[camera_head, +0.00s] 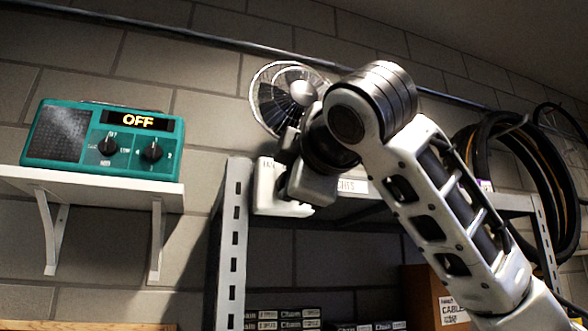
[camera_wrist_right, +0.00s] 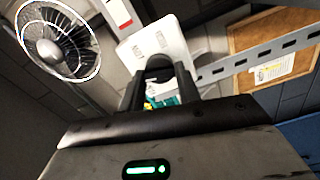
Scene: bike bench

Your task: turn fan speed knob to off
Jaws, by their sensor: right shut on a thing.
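A round wire-caged fan (camera_head: 288,98) stands at the shelf's left end, partly behind my right arm. It also shows at the upper left of the right wrist view (camera_wrist_right: 58,40). A white panel with small printed marks (camera_wrist_right: 150,38), apparently the fan's base, lies just past my fingers. My right gripper (camera_wrist_right: 158,76) has its black fingers closed together at this panel, gripping what appears to be the speed knob, mostly hidden between them. In the head view my right gripper (camera_head: 297,184) is beside the fan's lower part. The knob's setting cannot be read. My left gripper is out of view.
A teal radio (camera_head: 105,140) with a lit "OFF" display and two black knobs sits on a white wall shelf (camera_head: 90,183) at left. The metal rack (camera_head: 232,240) holds boxes below. Tyres (camera_head: 520,170) hang at right. The wall between radio and rack is clear.

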